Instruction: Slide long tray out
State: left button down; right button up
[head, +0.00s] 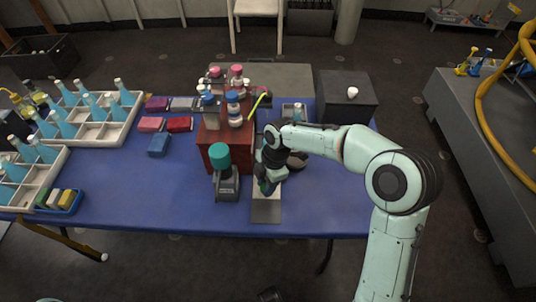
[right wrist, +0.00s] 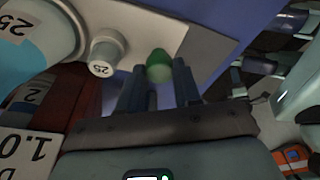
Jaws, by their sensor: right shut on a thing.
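In the right wrist view the pale plate (right wrist: 205,42) crosses the top. A green knob (right wrist: 158,66) is between the two dark fingers of my right gripper (right wrist: 160,88), which is shut on it. Whether the knob is fixed to the tray cannot be told. The far part of the tray is hidden by my gripper and arm. My left gripper is not in view.
A teal-capped device (head: 224,180) stands just left of the tray, beside a reddish-brown box (head: 211,138) bearing several bottles. A dark box (head: 346,98) stands behind my right arm. Bottle racks (head: 98,131) are at left. The blue table's (head: 335,210) front right is clear.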

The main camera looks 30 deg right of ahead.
jog(key=shift+s+a+b, duration=0.15)
jog(key=shift+s+a, duration=0.4)
jog(key=shift+s, duration=0.25)
jog(key=shift+s+a+b, duration=0.15)
jog(key=shift+s+a, duration=0.35)
jog(key=shift+s, duration=0.3)
jog(key=shift+s+a, duration=0.45)
jog(key=shift+s, duration=0.25)
jog(key=shift+s+a, duration=0.4)
jog(key=shift+s, duration=0.3)
jog(key=o, duration=0.8)
jog(key=shift+f, duration=0.1)
